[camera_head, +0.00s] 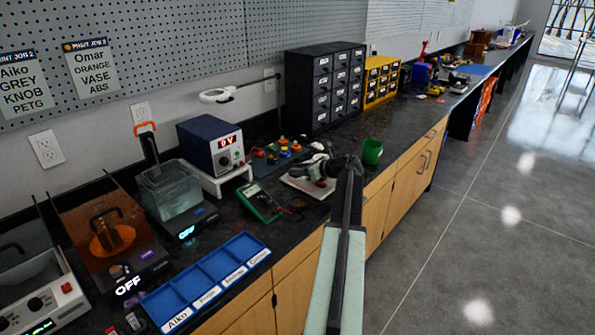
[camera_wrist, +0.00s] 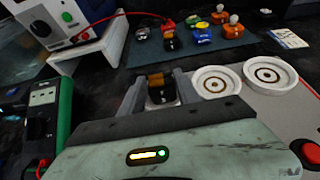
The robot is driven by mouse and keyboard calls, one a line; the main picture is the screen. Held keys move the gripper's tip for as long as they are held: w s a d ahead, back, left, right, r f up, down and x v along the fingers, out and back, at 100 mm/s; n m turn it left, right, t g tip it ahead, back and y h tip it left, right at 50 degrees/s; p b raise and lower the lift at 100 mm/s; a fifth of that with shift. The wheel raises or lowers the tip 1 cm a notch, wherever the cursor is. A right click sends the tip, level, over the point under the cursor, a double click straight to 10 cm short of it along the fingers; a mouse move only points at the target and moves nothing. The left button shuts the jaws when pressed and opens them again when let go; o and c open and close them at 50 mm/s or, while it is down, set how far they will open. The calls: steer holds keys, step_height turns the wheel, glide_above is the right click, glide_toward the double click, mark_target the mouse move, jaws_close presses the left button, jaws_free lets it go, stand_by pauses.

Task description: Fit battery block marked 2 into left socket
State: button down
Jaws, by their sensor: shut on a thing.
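My gripper (camera_wrist: 160,90) is shut on a small dark block with a copper-brown top, taken as the battery block (camera_wrist: 162,96). No number can be read on it. Beside it to the right are two white round sockets with dark rings, a nearer left one (camera_wrist: 216,83) and a right one (camera_wrist: 270,76). They sit on a pale board (camera_wrist: 285,108) with a red button. The block appears left of the left socket; I cannot tell its height above the board. In the head view the board (camera_head: 300,184) is partly hidden by my arm, and my gripper (camera_head: 322,168) is over it.
A blue power supply (camera_head: 211,146) on a white stand and a green multimeter (camera_head: 259,203) are left of the board. Several coloured parts lie on a dark mat (camera_wrist: 205,42) behind. A green cup (camera_head: 372,152) stands to the right. A blue compartment tray (camera_head: 205,283) is nearer.

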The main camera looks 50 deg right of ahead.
steer(key=c, duration=1.2)
jaws_free()
steer(key=shift+o, duration=0.2)
steer(key=shift+p+v, duration=2.15)
steer(key=shift+v, duration=3.3)
